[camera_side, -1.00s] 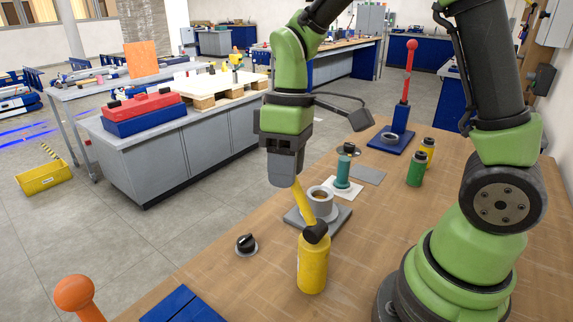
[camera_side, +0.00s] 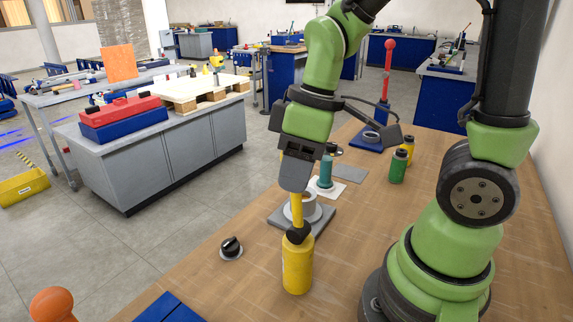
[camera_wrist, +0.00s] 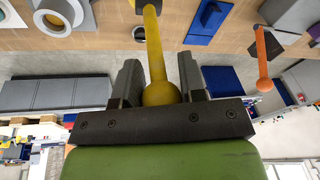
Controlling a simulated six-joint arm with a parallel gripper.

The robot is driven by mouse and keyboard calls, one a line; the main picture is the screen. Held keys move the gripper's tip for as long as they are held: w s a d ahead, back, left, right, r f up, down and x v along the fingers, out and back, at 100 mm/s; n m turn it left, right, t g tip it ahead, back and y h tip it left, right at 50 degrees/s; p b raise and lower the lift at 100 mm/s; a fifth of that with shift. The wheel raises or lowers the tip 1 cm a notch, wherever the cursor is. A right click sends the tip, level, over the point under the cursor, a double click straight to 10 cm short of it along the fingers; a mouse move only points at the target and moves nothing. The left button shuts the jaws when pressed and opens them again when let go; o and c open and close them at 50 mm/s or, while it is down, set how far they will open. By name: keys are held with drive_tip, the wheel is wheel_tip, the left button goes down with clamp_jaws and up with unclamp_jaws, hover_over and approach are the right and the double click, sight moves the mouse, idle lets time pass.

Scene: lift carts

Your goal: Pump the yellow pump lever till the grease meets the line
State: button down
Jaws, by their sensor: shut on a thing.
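The yellow pump lever (camera_side: 297,211) rises nearly upright from a black pivot on top of the yellow pump body (camera_side: 297,268). My gripper (camera_side: 297,191) is shut on its upper end. In the wrist view the lever (camera_wrist: 154,45) and its ball end (camera_wrist: 160,93) lie between the two dark jaws (camera_wrist: 159,68). A grey cup (camera_side: 310,208) on a grey plate stands just behind the lever, partly hidden by it. It also shows at the upper left of the wrist view (camera_wrist: 52,20). I cannot make out the grease level or the line.
A black knob (camera_side: 231,247) sits left of the pump. A teal bottle (camera_side: 326,172) on a white pad, a green bottle (camera_side: 398,166) and a red-topped lever (camera_side: 388,60) stand farther back. An orange ball lever (camera_side: 54,304) is at front left.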

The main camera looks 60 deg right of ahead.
drive_tip(key=shift+s+f+t, duration=0.1)
drive_tip(key=shift+s+t, duration=0.2)
drive_tip(key=shift+s, duration=0.15)
drive_tip(key=c, duration=0.8)
unclamp_jaws()
drive_tip(key=shift+r, duration=0.55)
drive_tip(key=shift+v, duration=4.45)
drive_tip(key=shift+o, duration=0.4)
drive_tip(key=shift+d, duration=0.1)
